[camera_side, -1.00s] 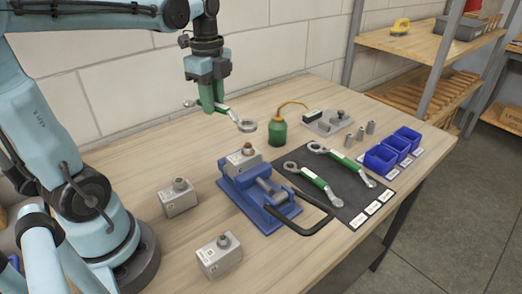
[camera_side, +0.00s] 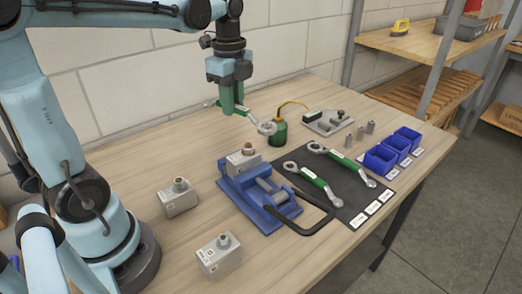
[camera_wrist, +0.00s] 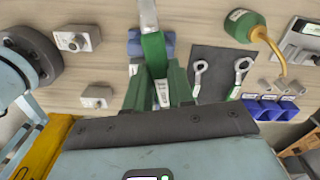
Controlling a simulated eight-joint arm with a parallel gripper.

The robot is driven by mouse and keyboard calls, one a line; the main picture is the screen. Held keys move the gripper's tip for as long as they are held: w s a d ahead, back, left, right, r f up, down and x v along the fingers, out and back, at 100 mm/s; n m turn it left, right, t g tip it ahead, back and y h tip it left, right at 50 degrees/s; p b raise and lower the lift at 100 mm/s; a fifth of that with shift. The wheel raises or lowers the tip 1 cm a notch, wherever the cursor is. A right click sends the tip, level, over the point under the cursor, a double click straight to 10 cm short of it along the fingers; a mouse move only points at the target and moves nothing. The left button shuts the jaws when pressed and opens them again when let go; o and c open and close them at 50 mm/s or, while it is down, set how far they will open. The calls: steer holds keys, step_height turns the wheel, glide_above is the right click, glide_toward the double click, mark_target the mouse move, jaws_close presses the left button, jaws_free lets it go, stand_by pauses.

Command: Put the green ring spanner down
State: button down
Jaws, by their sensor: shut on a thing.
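My gripper (camera_side: 232,104) is shut on a green ring spanner (camera_side: 266,128) and holds it above the bench, in front of the oil can in the side view. The spanner's silver ring end points right and down. In the wrist view the held spanner (camera_wrist: 154,50) shows its green handle between my gripper's fingers (camera_wrist: 158,85). Two other green-handled spanners lie on the dark mat (camera_side: 344,190): one at the front (camera_side: 315,182) and one behind it (camera_side: 342,160). White labels line the mat's right edge.
A blue vise (camera_side: 262,192) holding a grey block stands left of the mat. Two more grey blocks (camera_side: 178,198) (camera_side: 219,256) sit on the bench. A green oil can (camera_side: 279,133), a grey fixture (camera_side: 327,121) and blue bins (camera_side: 380,158) stand at the back and right.

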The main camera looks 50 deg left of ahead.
steer(key=w+d+f+m, duration=0.1)
steer(key=w+d+f, duration=0.15)
steer(key=d, duration=0.55)
steer(key=w+d+f+m, duration=0.1)
steer(key=w+d, duration=0.3)
steer(key=d, duration=0.4)
steer(key=w+d+f+m, duration=0.15)
steer(key=w+d, duration=0.25)
steer(key=d, duration=0.4)
steer(key=shift+n, duration=0.25)
steer(key=w+a+f, duration=0.4)
steer(key=a, duration=0.1)
steer(key=w+a+f, duration=0.2)
steer(key=a+f, duration=0.1)
steer(key=shift+w+a, duration=0.1)
steer(key=shift+w, duration=0.15)
steer(key=shift+f, duration=2)
steer(key=shift+f, duration=0.1)
steer(key=c, duration=1)
jaws_free()
